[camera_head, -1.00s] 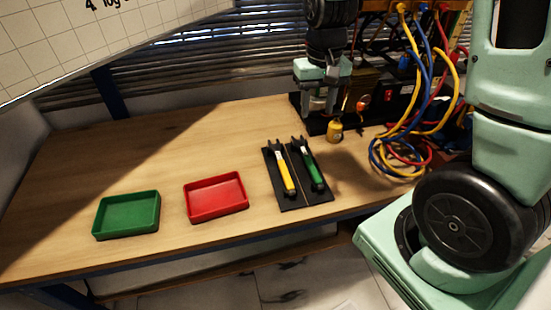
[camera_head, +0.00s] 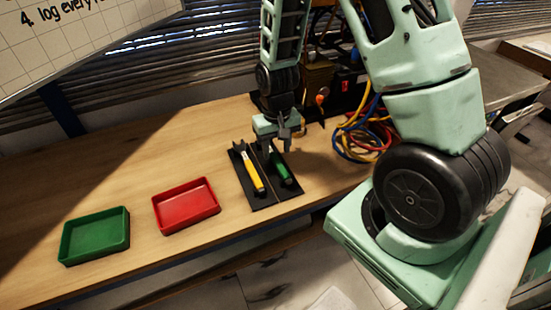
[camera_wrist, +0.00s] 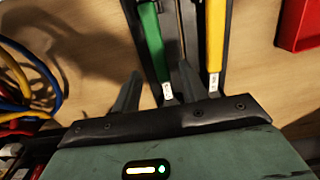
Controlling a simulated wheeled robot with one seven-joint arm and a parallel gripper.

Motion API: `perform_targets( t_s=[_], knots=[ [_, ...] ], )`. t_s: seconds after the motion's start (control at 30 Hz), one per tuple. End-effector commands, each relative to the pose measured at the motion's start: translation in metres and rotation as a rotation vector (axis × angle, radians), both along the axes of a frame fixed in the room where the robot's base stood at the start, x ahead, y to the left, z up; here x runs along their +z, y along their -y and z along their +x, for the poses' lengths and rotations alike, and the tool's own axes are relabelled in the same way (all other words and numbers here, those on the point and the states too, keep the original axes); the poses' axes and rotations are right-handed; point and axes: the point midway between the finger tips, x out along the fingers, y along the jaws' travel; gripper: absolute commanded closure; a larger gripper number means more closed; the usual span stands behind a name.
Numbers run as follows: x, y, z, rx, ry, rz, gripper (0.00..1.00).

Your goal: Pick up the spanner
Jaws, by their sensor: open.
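Two tools lie side by side on a black mat (camera_head: 288,197). The yellow-handled tool (camera_head: 253,177) has a forked, spanner-like head; the green-handled tool (camera_head: 281,172) lies to its right, its head hidden by my gripper in the head view. Both handles also show in the wrist view, green (camera_wrist: 151,42) and yellow (camera_wrist: 215,38). My gripper (camera_head: 277,149) is open and points down over the green-handled tool. In the wrist view its fingers (camera_wrist: 158,85) lie either side of the green tool's line, with the yellow one outside them. I cannot tell the remaining height.
A red tray (camera_head: 190,224) and a green tray (camera_head: 98,254) stand to the left on the wooden table (camera_head: 140,150). Blue, yellow and red cables (camera_head: 362,137) hang down onto the table at right. The table's left part is clear.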

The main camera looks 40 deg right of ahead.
Motion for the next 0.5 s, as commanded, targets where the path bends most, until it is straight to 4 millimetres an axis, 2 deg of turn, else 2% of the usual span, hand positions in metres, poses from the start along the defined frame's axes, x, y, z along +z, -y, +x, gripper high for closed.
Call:
perform_targets(
  t_s=[0.2,0.5],
  knots=[
    [-0.026,-0.001,-0.001,0.000,-0.003,0.001,0.56],
    [-0.031,-0.001,0.000,0.000,0.001,0.000,0.56]
  ],
)
